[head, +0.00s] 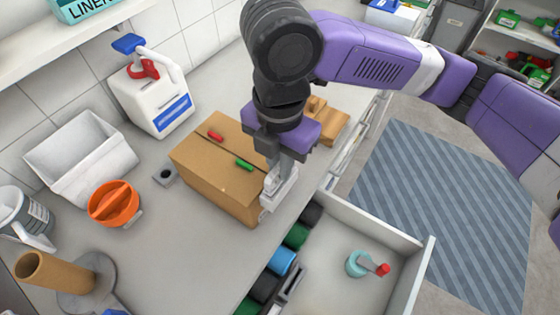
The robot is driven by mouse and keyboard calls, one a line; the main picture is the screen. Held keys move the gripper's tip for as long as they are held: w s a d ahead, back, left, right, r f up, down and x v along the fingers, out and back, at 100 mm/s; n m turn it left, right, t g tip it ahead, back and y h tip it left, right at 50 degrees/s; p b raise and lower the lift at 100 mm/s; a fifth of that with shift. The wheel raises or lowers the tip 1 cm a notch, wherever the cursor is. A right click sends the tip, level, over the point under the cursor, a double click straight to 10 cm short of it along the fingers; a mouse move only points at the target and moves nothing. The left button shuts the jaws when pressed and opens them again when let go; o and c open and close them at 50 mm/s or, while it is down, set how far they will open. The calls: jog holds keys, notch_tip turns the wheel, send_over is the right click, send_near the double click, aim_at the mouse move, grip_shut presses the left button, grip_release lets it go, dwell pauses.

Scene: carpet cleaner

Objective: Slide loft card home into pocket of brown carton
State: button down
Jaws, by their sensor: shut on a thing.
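The brown carton (215,160) stands closed on the grey counter, with a red piece and a green piece on its top. My gripper (277,178) points down at the carton's right end and is shut. A small pale piece at my fingertips looks like the loft card (283,187); no lettering on it can be read. It is close against the carton's right end face. The pocket cannot be told apart from the card and the fingers there, and I cannot tell how deep the card sits.
An open drawer (345,222) with rolls and a teal item (358,264) lies below the counter's front edge. A wooden block (330,124) is behind my gripper. A white jug (152,98), white bin (82,155) and orange tub (115,204) stand left of the carton.

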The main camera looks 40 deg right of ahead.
jog(key=shift+f+b, duration=0.35)
jog(key=shift+f, duration=0.2)
jog(key=c, duration=1.4)
grip_release()
jog(key=shift+r, duration=3.95)
